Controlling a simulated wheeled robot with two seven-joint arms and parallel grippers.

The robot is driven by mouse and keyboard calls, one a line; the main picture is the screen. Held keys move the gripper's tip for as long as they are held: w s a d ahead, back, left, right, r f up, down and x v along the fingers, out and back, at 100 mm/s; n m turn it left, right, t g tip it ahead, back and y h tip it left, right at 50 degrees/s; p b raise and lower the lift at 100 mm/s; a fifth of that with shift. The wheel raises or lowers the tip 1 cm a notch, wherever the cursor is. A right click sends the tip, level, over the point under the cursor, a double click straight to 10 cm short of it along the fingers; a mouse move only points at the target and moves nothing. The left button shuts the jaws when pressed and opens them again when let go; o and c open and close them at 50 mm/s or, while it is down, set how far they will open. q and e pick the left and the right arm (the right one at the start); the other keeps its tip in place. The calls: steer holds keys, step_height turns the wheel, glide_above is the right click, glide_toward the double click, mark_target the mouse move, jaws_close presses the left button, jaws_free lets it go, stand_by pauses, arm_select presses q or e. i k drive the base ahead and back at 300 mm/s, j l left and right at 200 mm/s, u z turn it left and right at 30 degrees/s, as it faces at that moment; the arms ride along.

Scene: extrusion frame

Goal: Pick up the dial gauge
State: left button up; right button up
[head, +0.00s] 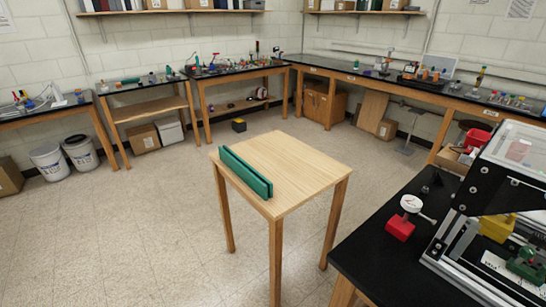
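The dial gauge (411,204) has a round white face and stands on the black bench (378,257) at the right. A short rod or arm sticks out from it to the right. A red block (400,229) is directly below and in front of the dial; whether it is the gauge's base cannot be told for certain. Neither of my grippers shows in the head view.
An extrusion frame (464,195) with clear panels stands right of the gauge. A wooden table (300,160) bearing a long green piece (245,171) stands in the middle. The floor left of it is open. Cluttered benches line the walls.

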mark_target(399, 227)
steer(key=z, duration=1.25)
